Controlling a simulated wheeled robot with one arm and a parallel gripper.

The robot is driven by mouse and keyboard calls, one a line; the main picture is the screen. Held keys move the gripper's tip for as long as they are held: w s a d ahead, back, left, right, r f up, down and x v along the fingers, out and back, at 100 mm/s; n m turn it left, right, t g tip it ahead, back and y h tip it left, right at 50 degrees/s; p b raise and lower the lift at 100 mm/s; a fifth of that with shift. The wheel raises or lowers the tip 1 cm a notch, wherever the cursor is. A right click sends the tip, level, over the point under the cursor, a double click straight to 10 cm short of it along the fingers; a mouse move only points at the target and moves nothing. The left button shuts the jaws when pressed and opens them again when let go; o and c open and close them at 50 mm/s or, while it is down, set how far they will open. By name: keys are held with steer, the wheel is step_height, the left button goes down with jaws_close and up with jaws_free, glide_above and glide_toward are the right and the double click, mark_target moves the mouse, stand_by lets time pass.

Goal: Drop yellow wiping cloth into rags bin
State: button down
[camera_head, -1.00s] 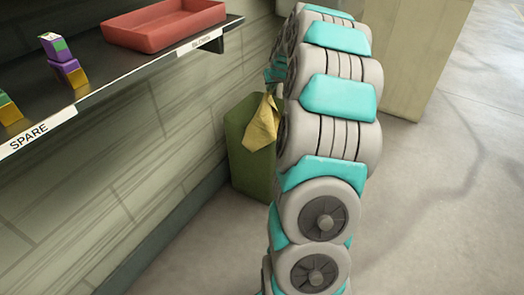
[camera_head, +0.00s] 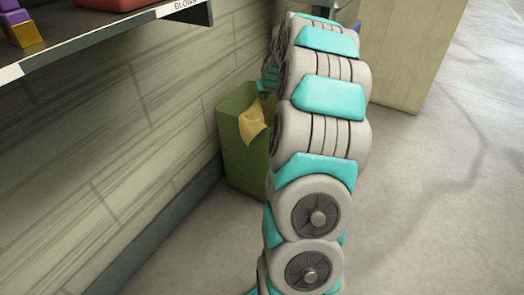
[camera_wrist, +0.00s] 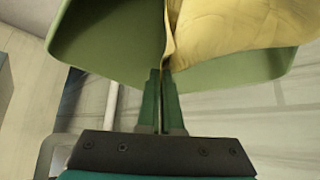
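The yellow wiping cloth (camera_head: 252,121) hangs at the open top of the green bin (camera_head: 238,160) beside the wall, overlapping its rim in the head view. My gripper is mostly hidden behind my arm there. In the wrist view my gripper (camera_wrist: 161,76) has its two fingers close together, pinching an edge of the cloth (camera_wrist: 235,27). The cloth spreads to the right of the fingertips, in front of the bin's green walls (camera_wrist: 110,45). How far the cloth reaches down into the bin is unclear. No label on the bin is visible.
A dark shelf (camera_head: 95,48) runs along the wall at upper left, holding a red tray (camera_head: 108,3) and a purple and yellow block (camera_head: 20,27). A beige cabinet (camera_head: 410,50) stands behind my arm. The floor (camera_head: 440,210) at right is clear.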

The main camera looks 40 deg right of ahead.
steer(key=shift+f, duration=1)
steer(key=c, duration=1)
jaws_free()
steer(key=shift+o, duration=0.4)
steer(key=o, duration=0.5)
steer(key=shift+o, duration=0.3)
steer(key=o, duration=0.4)
steer(key=shift+c, duration=0.2)
